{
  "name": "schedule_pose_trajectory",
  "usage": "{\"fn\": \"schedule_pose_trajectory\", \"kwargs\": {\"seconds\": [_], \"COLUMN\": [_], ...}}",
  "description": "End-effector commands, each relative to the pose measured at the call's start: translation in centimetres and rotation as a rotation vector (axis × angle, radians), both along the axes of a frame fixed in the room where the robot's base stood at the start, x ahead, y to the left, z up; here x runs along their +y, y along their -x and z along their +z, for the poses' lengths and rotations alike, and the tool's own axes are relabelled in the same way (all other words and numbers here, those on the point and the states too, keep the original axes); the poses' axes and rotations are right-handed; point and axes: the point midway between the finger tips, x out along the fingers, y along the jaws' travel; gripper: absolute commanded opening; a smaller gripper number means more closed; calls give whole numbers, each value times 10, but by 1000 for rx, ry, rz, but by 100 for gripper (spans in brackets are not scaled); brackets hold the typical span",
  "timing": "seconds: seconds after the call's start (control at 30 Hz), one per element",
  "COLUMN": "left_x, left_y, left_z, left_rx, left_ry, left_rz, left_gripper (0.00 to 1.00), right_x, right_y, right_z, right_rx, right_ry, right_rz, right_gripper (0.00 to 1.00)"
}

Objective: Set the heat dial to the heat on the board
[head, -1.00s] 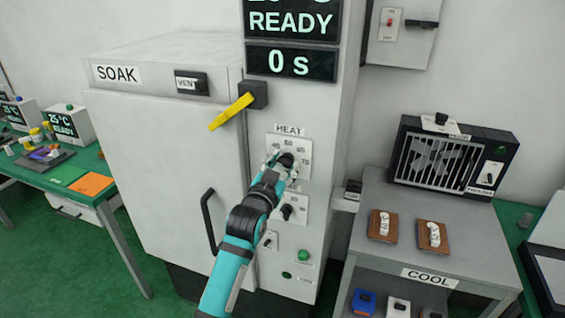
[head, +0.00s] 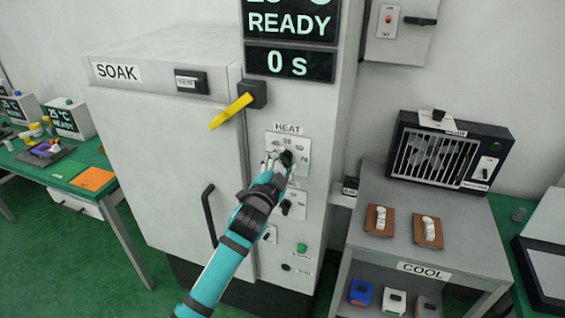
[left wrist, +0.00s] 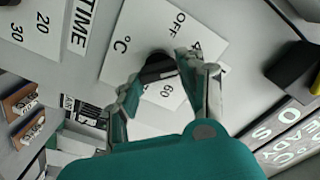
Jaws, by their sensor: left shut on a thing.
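The heat dial (head: 286,157) is a black knob on a white plate (head: 303,150) under a HEAT label on the oven's front panel. My left gripper (head: 278,160) is shut on the dial and covers part of its scale. In the left wrist view the dial (left wrist: 157,67) sits between the two fingertips, with OFF, °C and 60 readable around it; where its pointer aims is hard to tell. The board with the heat to set cannot be made out. My right gripper is not in view.
The oven door (head: 165,170), labelled SOAK, has a yellow lever (head: 231,111) above and left of the dial. A smaller black knob (head: 286,207) sits just below. A grey COOL stand (head: 400,250) with a fan is at the right.

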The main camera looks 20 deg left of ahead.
Motion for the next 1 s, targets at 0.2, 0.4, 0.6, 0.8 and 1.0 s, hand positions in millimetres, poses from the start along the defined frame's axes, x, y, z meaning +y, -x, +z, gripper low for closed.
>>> {"fn": "schedule_pose_trajectory", "kwargs": {"seconds": [0.2, 0.4, 0.6, 0.8, 1.0], "left_x": [0, 0, 0, 0, 1], "left_y": [0, 0, 0, 0, 16], "left_z": [0, 0, 0, 0, -1], "left_rx": [-2, -2, -1, -1, 1], "left_ry": [-6, -5, -4, -4, -5], "left_rz": [-1, -1, -1, -1, 0], "left_gripper": [8, 43, 63, 63, 63], "right_x": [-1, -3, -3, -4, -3], "right_y": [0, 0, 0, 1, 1], "right_z": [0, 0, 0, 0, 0], "right_rx": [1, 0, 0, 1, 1], "right_ry": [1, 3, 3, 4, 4], "right_rz": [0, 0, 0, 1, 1], "right_gripper": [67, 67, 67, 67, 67]}}
